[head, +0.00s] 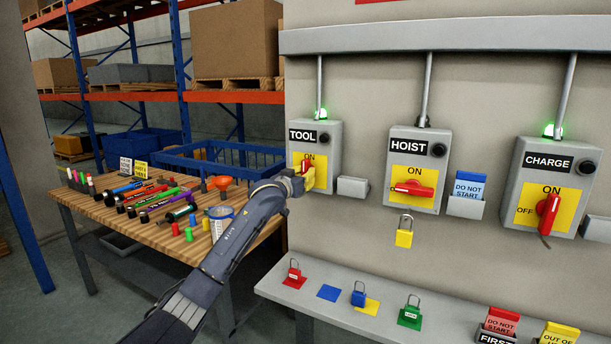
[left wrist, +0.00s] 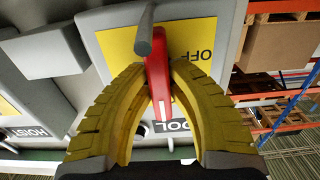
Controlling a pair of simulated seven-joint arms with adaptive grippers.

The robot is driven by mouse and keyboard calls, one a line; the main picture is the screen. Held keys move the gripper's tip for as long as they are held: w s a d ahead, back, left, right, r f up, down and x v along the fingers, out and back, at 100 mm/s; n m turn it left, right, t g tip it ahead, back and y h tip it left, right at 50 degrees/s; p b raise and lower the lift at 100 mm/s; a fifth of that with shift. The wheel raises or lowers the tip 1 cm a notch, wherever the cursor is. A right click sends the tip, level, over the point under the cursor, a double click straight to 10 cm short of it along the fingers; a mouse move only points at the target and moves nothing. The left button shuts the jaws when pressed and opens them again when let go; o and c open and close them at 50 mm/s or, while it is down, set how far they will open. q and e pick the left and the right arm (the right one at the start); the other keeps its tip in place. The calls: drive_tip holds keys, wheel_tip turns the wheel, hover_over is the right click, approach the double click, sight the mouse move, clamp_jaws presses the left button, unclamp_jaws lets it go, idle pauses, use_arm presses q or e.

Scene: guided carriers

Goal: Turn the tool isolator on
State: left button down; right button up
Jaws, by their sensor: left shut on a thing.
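The tool isolator (head: 327,135) is a grey box labelled TOOL with a yellow ON/OFF plate; its lamp (head: 321,113) glows green. My left gripper (head: 308,178) is at its plate, with yellow fingers shut on the red handle (left wrist: 159,80). In the left wrist view, which is upside down, the handle lies in line with the TOOL label (left wrist: 174,127), across from OFF, so it stands about upright. In the head view the fingers hide most of it. My right gripper is not in view.
The hoist isolator (head: 399,148) has its handle level and an unlit lamp; a yellow padlock (head: 404,232) hangs below. The charge isolator (head: 518,178) has an upright handle and a green lamp. A shelf (head: 325,306) with padlocks lies below. A cluttered wooden bench (head: 165,240) stands left.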

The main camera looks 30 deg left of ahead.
use_arm(q)
drive_tip(key=shift+r, duration=0.1)
idle(0.3)
drive_tip(key=c, duration=1.3)
unclamp_jaws()
drive_tip(key=s, duration=0.8)
drive_tip(key=s+d, duration=0.1)
drive_tip(key=s, duration=0.3)
